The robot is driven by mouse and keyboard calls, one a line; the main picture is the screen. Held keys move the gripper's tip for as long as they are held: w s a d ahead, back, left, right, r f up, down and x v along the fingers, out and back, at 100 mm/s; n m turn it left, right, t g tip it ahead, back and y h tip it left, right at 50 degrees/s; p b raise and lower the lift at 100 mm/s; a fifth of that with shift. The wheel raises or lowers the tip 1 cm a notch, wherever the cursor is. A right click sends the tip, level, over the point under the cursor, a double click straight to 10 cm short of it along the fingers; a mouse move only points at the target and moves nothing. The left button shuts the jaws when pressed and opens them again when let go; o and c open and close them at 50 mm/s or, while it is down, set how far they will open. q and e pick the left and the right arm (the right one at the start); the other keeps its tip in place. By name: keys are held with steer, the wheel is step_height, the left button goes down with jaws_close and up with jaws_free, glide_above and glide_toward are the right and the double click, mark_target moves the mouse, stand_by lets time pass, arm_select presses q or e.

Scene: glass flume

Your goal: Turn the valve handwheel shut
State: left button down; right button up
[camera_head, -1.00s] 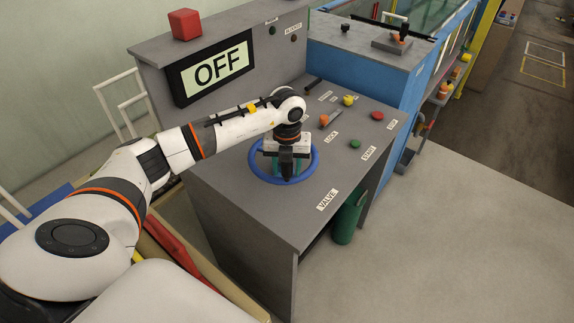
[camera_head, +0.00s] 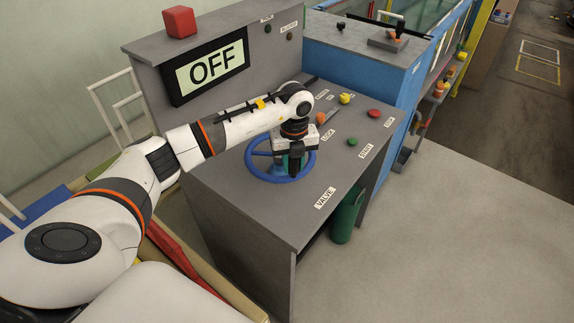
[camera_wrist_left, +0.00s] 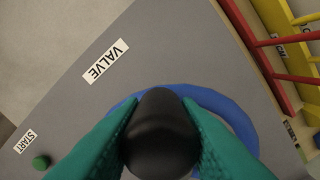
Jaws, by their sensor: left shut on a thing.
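The blue valve handwheel (camera_head: 258,177) lies flat on the grey console top, behind the VALVE label (camera_head: 325,197). Its rim also shows in the left wrist view (camera_wrist_left: 228,108). My left gripper (camera_head: 294,163) is at the right part of the wheel, pointing down. In the wrist view its green fingers are shut on a black knob (camera_wrist_left: 160,132) that stands at the rim. The fingers and wrist hide part of the wheel. My right gripper is not in view.
The console also carries a green button (camera_head: 352,142), a red button (camera_head: 374,113), a yellow knob (camera_head: 345,98) and an orange-handled lever (camera_head: 321,117). An OFF display (camera_head: 212,69) stands behind. A red block (camera_head: 179,21) sits on top of the panel.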

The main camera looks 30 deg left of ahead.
mark_target(307, 166)
arm_select(q)
steer(key=w+n, duration=0.1)
steer(key=w+d+n+b, duration=0.1)
steer(key=n, duration=0.1)
steer(key=shift+w, duration=0.3)
steer(key=shift+w+d+n, duration=0.2)
steer(key=shift+w+n, duration=0.6)
steer(key=shift+n, duration=0.4)
steer(key=shift+w+r+n+b, duration=0.1)
steer(key=shift+w+n+b, duration=0.1)
steer(key=shift+n+b, duration=0.1)
steer(key=c, duration=1.1)
jaws_free()
